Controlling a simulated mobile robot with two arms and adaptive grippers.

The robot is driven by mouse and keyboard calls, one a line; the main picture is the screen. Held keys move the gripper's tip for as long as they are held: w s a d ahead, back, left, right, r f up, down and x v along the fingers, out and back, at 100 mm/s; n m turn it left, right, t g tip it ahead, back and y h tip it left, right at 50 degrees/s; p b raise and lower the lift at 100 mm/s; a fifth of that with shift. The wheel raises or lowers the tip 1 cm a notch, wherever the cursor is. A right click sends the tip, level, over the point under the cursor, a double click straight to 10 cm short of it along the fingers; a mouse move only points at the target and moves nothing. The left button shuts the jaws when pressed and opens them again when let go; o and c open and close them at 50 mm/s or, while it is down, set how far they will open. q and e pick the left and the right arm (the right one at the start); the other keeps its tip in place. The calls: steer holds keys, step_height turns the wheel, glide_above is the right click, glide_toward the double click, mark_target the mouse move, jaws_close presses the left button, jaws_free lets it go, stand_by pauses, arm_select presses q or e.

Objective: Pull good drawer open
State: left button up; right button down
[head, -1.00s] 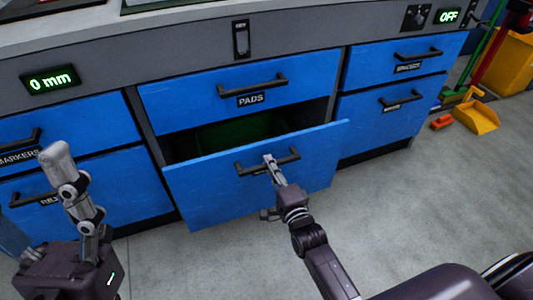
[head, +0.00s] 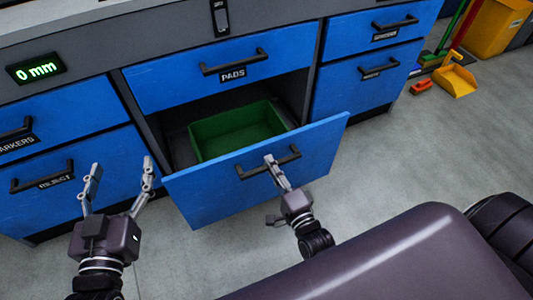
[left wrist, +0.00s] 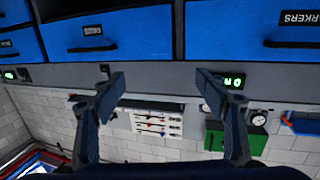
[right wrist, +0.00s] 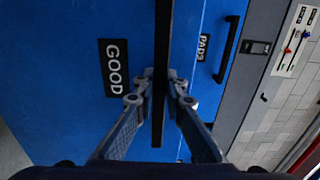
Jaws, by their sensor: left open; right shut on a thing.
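The good drawer (head: 200,197) is a blue lower drawer below the PADS drawer, pulled well out from the cabinet. A green bin (head: 235,130) shows inside it. Its label GOOD (right wrist: 113,68) reads sideways in the right wrist view. My right gripper (head: 272,165) is shut on the drawer's black handle (head: 290,158); the handle also shows between the fingers in the right wrist view (right wrist: 161,60). My left gripper (head: 120,178) is open and empty, left of the drawer and in front of the REJECT drawer (head: 85,155).
The PADS drawer (head: 160,85) above is shut, as are the MARKERS drawer (head: 60,106) and the two right-hand drawers. A 0 mm display (head: 36,68) is on the panel. A yellow dustpan (head: 455,82) and orange brush (head: 421,86) lie on the floor at right. The grey floor between is clear.

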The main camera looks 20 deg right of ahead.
arm_select(q)
steer(key=s+a+f+g+y+p, duration=0.1)
steer(key=s+a+f+g+p, duration=0.1)
steer(key=s+f+g, duration=0.3)
steer(key=s+a+f+g+y+p, duration=0.1)
steer(key=s+a+f+g, duration=0.3)
steer(key=s+f, duration=0.5)
step_height(320, 180, down, 3)
steer(key=shift+s+r+n+g+y+p, duration=0.15)
steer(key=shift+s+n+g+y+p, duration=0.25)
steer(key=shift+g, duration=0.5)
arm_select(e)
steer(key=s, duration=1.4)
steer(key=shift+d, duration=0.3)
arm_select(q)
steer(key=shift+w, duration=0.15)
arm_select(e)
steer(key=c, duration=2)
jaws_free()
steer(key=shift+o, duration=0.2)
steer(key=shift+s, duration=0.15)
steer(key=s, duration=1.1)
steer(key=shift+s+d, duration=0.15)
steer(key=shift+s, duration=0.25)
